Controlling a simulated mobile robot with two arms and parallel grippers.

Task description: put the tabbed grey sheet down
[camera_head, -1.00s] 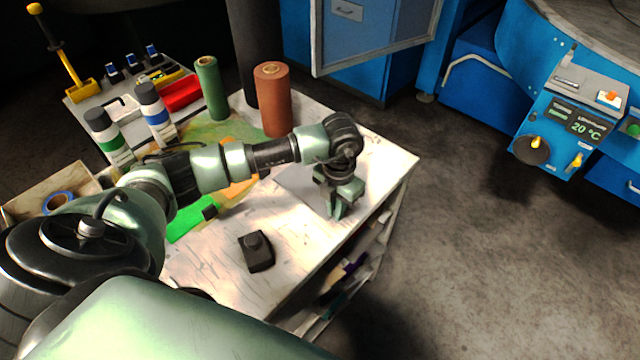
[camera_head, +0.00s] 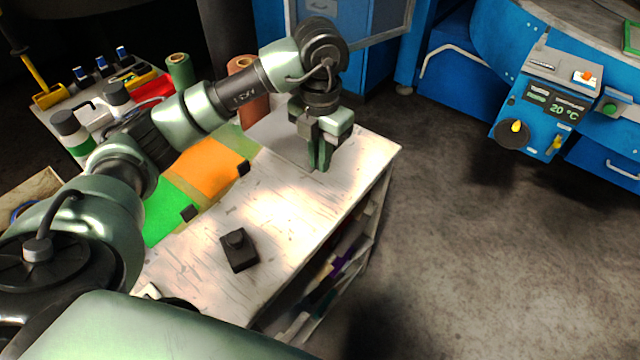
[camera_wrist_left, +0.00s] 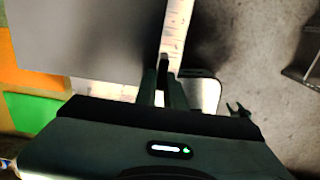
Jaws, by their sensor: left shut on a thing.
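My left gripper (camera_head: 319,165) points down over the far right part of the white worktable (camera_head: 290,215). Its fingers are shut at the edge of the grey sheet (camera_head: 277,132), which stretches left from them and is partly hidden by the arm. In the left wrist view the grey sheet (camera_wrist_left: 90,40) fills the upper left, with the shut fingers (camera_wrist_left: 162,88) at its right corner and a small dark tab between them. The sheet looks raised above the table, but the gap is hard to judge. My right gripper is out of view.
An orange sheet (camera_head: 208,165) and a green sheet (camera_head: 165,212), with black tabs, lie on the table's left. A black knobbed block (camera_head: 238,252) stands near the front. Green (camera_head: 179,70) and brown (camera_head: 243,95) rolls stand behind the arm.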

